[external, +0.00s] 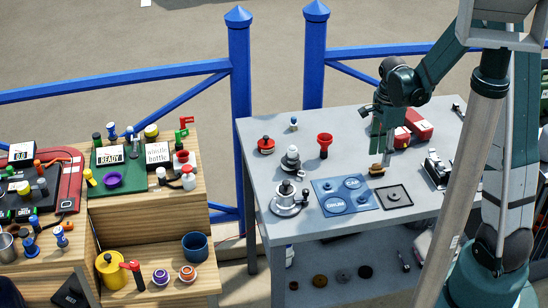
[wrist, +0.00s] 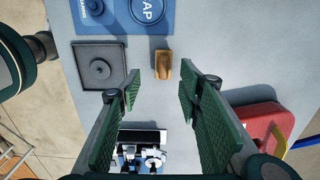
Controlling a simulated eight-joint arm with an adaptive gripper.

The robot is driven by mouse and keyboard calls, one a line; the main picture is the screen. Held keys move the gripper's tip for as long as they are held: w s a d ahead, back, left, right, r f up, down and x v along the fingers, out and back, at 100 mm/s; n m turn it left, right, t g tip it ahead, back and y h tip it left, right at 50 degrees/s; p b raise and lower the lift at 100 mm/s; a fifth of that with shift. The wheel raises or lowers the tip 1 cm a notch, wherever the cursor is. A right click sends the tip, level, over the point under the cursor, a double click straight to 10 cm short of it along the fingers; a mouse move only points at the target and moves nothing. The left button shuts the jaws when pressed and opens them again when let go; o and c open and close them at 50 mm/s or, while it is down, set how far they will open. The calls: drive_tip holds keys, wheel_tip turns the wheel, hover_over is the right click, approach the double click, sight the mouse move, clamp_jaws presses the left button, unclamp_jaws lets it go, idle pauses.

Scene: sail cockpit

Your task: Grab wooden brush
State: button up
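The small wooden brush (external: 376,170) sits on the grey table beside a dark square plate. It also shows in the wrist view (wrist: 163,65), upper centre, with a tan-brown top. My gripper (external: 381,147) is above the table near the brush, with its fingers pointing down. In the wrist view my gripper (wrist: 160,92) has its two green fingers wide apart, with nothing between them. The brush lies just beyond the fingertips in that view, roughly centred between them, and is not held.
The dark square plate (wrist: 99,66) and blue mat (external: 340,196) lie close to the brush. A red case (external: 419,124) stands behind it to the right. A black-and-white device (external: 437,170) is at the right. Bare tabletop surrounds the brush on its right.

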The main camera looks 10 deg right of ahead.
sight(379, 164)
drive_tip(key=shift+w+a+f, duration=0.1)
drive_tip(key=shift+w+f, duration=0.05)
drive_tip(key=shift+f, duration=0.6)
drive_tip(key=shift+w+f, duration=0.15)
drive_tip(key=shift+f, duration=1.7)
drive_tip(key=c, duration=0.9)
